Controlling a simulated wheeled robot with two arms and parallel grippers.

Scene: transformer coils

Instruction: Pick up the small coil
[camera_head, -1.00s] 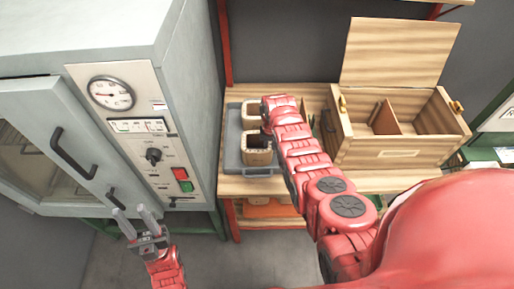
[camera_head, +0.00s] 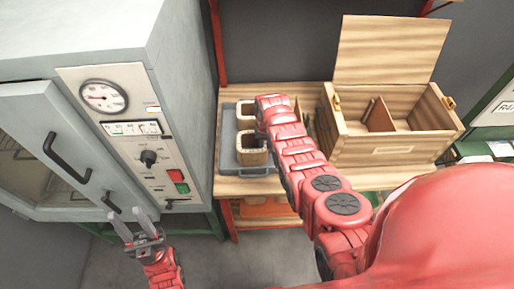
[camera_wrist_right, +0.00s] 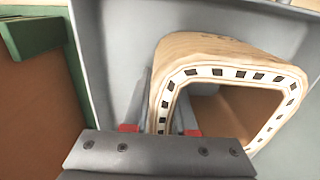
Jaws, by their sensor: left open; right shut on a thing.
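Two light-wood coils with open middles are at the grey tray (camera_head: 246,172) on the wooden bench, a back coil (camera_head: 245,114) and a front coil (camera_head: 252,157). I cannot tell for sure which is smaller. My right gripper (camera_wrist_right: 166,100) is shut on one wall of the front coil, one finger outside and one in its opening. That coil (camera_wrist_right: 285,78) fills the right of the right wrist view, dark marks around its rim. In the head view my right arm hides the fingertips. My left gripper (camera_head: 136,226) is open and empty, low in front of the grey oven.
The grey oven (camera_head: 150,40) with gauge and handles stands left of the bench. An open wooden box (camera_head: 385,158) with a divider and raised lid stands right of my right arm. Grey floor is clear below.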

